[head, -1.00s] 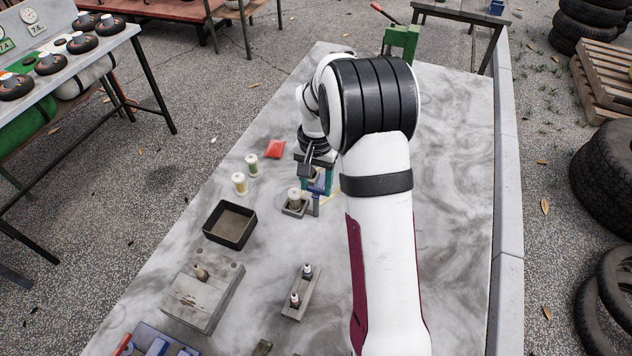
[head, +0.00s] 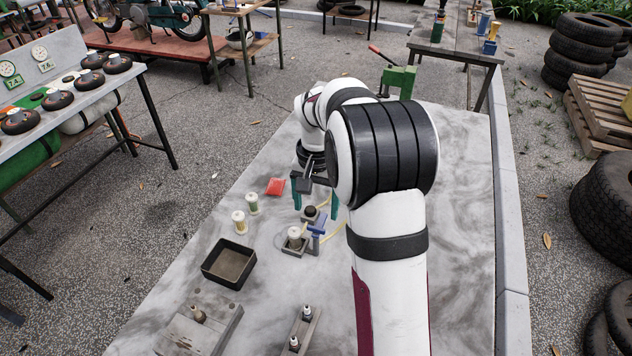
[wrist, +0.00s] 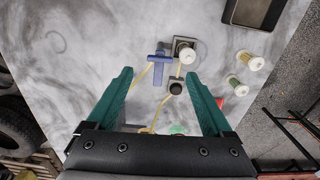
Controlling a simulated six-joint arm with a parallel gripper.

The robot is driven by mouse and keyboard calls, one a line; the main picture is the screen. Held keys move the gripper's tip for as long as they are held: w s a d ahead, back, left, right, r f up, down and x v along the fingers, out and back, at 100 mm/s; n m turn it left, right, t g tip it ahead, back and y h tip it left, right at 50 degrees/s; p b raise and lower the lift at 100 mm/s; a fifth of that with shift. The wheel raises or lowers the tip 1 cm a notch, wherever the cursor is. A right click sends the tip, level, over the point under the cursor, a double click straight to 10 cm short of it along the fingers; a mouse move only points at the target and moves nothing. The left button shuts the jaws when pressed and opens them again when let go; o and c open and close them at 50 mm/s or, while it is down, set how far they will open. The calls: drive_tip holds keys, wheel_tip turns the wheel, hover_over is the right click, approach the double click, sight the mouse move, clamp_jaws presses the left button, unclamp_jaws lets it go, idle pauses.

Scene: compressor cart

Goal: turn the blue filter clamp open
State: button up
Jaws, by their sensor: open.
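The blue filter clamp (head: 317,226) is a T-shaped piece on the grey tabletop, right of a white-topped cylinder (head: 294,233) in a square grey holder. In the wrist view the clamp (wrist: 158,62) lies ahead of my gripper, its long bar crosswise in the picture and its stem pointing down. My gripper (head: 315,199) has two green fingers spread wide with nothing between them. It is above and apart from the clamp, seen also in the wrist view (wrist: 160,76). Whether the clamp is open or closed is unclear.
A dark round knob (wrist: 176,87) on a small base and yellow tubing (wrist: 143,75) are close to the clamp. The right side of the tabletop is largely clear.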

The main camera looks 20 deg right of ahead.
sight(316, 227)
wheel_tip(316, 227, up, 10)
drive_tip(key=shift+f, duration=0.15)
